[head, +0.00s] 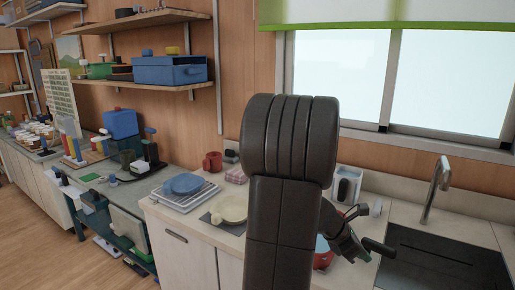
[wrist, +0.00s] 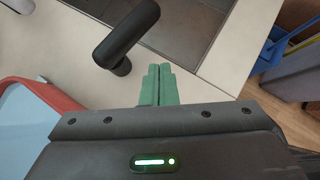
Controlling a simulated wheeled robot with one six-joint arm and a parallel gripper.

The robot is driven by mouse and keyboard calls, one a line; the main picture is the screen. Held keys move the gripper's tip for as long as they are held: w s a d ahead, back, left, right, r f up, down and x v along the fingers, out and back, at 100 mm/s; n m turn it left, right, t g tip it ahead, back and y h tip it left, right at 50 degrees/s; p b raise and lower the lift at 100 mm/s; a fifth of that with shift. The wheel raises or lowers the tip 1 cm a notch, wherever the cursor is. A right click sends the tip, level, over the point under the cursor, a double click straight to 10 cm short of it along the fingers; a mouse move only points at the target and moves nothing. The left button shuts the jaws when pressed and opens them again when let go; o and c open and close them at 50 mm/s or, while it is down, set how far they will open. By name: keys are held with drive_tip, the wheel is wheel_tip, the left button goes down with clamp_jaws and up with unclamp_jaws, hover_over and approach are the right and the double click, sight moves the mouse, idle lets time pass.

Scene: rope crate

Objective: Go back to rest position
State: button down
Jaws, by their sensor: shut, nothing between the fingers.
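My gripper (wrist: 158,72) shows in the wrist view with its two green fingers pressed together and nothing between them. It is above the pale counter (wrist: 62,38), near the edge of the dark sink (wrist: 190,20). In the head view my dark arm rises through the middle and covers part of the counter; the fingertips are hard to make out there. A red-rimmed pot (head: 321,252) with a pale blue inside is partly hidden behind the arm. It also shows in the wrist view (wrist: 25,92), left of the fingers and apart from them.
A black bar-shaped piece (wrist: 126,38) stands just beyond the fingers. The tap (head: 436,190) rises behind the sink (head: 440,262). A cream pan (head: 229,207), a blue lidded dish (head: 183,184) and a red mug (head: 212,161) stand left of my arm. Open floor (head: 40,235) lies at lower left.

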drive_tip(key=shift+w+a+m+g+p, duration=0.2)
drive_tip(key=shift+a+m+g+p, duration=0.15)
drive_tip(key=shift+m, duration=0.2)
drive_tip(key=shift+w+a+m+g+p, duration=0.2)
drive_tip(key=shift+m+g, duration=0.25)
drive_tip(key=shift+m, duration=0.1)
drive_tip(key=shift+a, duration=0.1)
